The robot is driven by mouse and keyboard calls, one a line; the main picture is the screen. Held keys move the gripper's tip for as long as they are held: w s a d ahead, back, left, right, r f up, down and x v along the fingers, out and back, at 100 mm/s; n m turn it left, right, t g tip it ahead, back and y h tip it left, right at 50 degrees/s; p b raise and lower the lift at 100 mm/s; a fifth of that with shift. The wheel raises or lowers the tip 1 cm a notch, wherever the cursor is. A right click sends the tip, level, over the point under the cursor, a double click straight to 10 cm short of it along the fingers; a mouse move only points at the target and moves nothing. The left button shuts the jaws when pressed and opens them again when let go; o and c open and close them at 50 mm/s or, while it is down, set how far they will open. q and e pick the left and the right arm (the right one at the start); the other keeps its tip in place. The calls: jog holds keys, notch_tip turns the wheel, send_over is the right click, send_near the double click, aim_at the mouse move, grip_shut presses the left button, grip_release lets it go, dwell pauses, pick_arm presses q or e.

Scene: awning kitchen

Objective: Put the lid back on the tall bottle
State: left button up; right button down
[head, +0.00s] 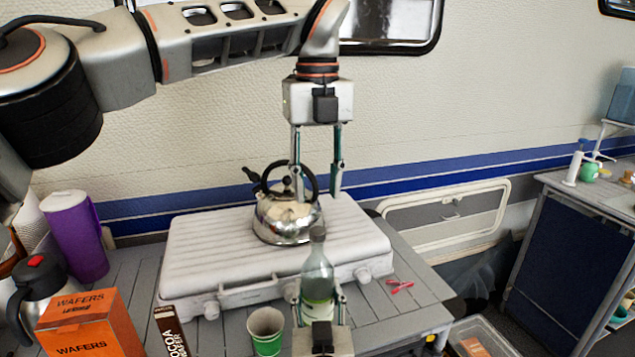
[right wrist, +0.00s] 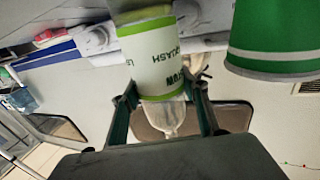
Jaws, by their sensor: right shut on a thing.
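The tall bottle (head: 317,272) is clear grey-green with a green-and-white label. It stands upright at the table's front edge. My right gripper (head: 319,298) is shut on its lower part; the label (right wrist: 155,62) also shows between the fingers of my right gripper (right wrist: 164,95) in the right wrist view. My left gripper (head: 316,190) points down above and behind the bottle, in front of the kettle. I cannot make out a separate lid in either view.
A steel kettle (head: 285,222) sits on a white ridged case (head: 200,255) behind the bottle. A green cup (head: 266,330) stands left of the bottle. Boxes of wafers (head: 92,325) and cocoa (head: 172,330) are further left. A small pink item (head: 400,285) lies to the right.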

aim_at(317, 230)
dwell(0.4)
pick_arm(q)
jog(key=shift+f, duration=4)
grip_shut()
